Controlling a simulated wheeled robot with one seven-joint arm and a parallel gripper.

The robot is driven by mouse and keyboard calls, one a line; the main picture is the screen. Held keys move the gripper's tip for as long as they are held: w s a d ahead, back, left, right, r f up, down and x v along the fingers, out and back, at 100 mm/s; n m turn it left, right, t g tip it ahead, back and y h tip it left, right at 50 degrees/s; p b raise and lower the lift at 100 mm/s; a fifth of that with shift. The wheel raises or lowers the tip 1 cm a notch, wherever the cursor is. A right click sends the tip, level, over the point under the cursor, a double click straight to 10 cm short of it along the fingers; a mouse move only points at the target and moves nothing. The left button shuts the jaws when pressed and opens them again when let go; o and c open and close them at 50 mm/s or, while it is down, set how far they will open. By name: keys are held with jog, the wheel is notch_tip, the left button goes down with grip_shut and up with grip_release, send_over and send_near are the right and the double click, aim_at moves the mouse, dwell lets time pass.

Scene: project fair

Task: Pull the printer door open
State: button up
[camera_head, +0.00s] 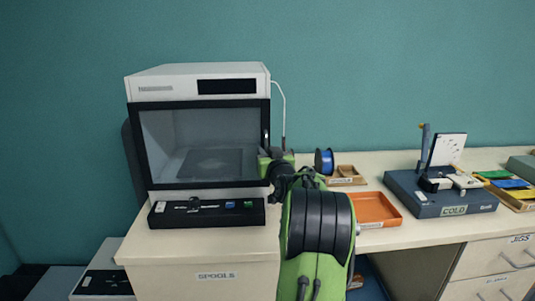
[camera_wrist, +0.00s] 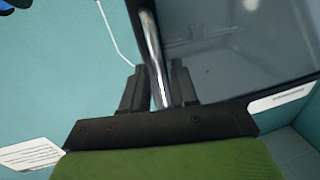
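The printer (camera_head: 196,82) is a white box with a black-framed glass door (camera_head: 200,148) on its front, and the door looks closed. The door's upright metal handle (camera_head: 265,137) is at its right edge. My gripper (camera_head: 272,157) is at that right edge, partly hidden by my own arm. The door glass (camera_wrist: 230,40) fills the upper right there.
A black tool tray (camera_head: 206,215) lies in front of the printer below the door. To the right are a blue spool (camera_head: 324,162), an orange tray (camera_head: 375,209) and a dark fixture marked COLD (camera_head: 440,196). The counter's front edge is close below.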

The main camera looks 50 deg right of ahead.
grip_shut()
dwell(1.2)
